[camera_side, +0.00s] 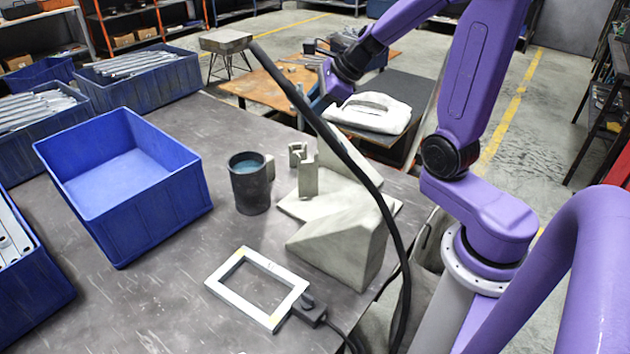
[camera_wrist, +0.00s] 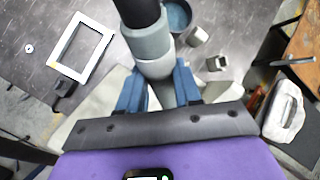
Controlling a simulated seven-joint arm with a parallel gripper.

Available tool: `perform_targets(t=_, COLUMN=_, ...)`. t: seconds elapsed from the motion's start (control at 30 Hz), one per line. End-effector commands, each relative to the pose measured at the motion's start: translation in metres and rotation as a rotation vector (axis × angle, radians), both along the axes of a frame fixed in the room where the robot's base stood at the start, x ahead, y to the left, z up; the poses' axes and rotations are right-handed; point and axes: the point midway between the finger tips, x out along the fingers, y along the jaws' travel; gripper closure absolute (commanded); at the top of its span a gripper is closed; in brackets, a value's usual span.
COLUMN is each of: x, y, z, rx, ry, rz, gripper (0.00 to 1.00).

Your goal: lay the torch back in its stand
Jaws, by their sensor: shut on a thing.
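My gripper (camera_side: 326,76) is high above the far side of the bench in the side view. In the wrist view its blue fingers (camera_wrist: 160,92) are shut on the torch (camera_wrist: 150,45), around its grey section. The torch's black part runs out of the top of that view. A thick black hose (camera_side: 350,160) crosses the side view; where it joins the torch is unclear. The grey stand (camera_side: 340,245) has a sloped block, a flat base and upright notched posts (camera_side: 308,175). The posts also show in the wrist view (camera_wrist: 217,62), apart from the torch. My fingers hide part of the stand there.
A dark mug (camera_side: 250,185) stands left of the stand. A white frame (camera_side: 257,288) with a cable lies in front. A blue bin (camera_side: 125,190) stands at left, with bins of metal parts around it. A white folded pad (camera_side: 368,113) lies behind the bench. Bare bench separates bin and frame.

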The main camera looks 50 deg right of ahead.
Motion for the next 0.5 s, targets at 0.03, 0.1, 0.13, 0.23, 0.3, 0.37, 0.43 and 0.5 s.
perform_targets(t=0.03, x=0.003, y=-0.002, z=0.000, rx=-0.006, ry=0.003, rz=0.013, gripper=0.97)
perform_targets(t=0.1, x=0.008, y=-0.004, z=-0.001, rx=-0.013, ry=0.018, rz=0.051, gripper=0.97)
perform_targets(t=0.13, x=0.011, y=-0.005, z=-0.001, rx=-0.019, ry=0.024, rz=0.074, gripper=0.97)
perform_targets(t=0.23, x=0.023, y=-0.011, z=-0.005, rx=-0.042, ry=0.058, rz=0.173, gripper=0.97)
perform_targets(t=0.3, x=0.033, y=-0.015, z=-0.008, rx=-0.065, ry=0.083, rz=0.257, gripper=0.97)
perform_targets(t=0.37, x=0.041, y=-0.020, z=-0.012, rx=-0.089, ry=0.104, rz=0.332, gripper=0.97)
perform_targets(t=0.43, x=0.049, y=-0.025, z=-0.017, rx=-0.117, ry=0.129, rz=0.420, gripper=0.97)
perform_targets(t=0.5, x=0.058, y=-0.031, z=-0.022, rx=-0.151, ry=0.149, rz=0.513, gripper=0.97)
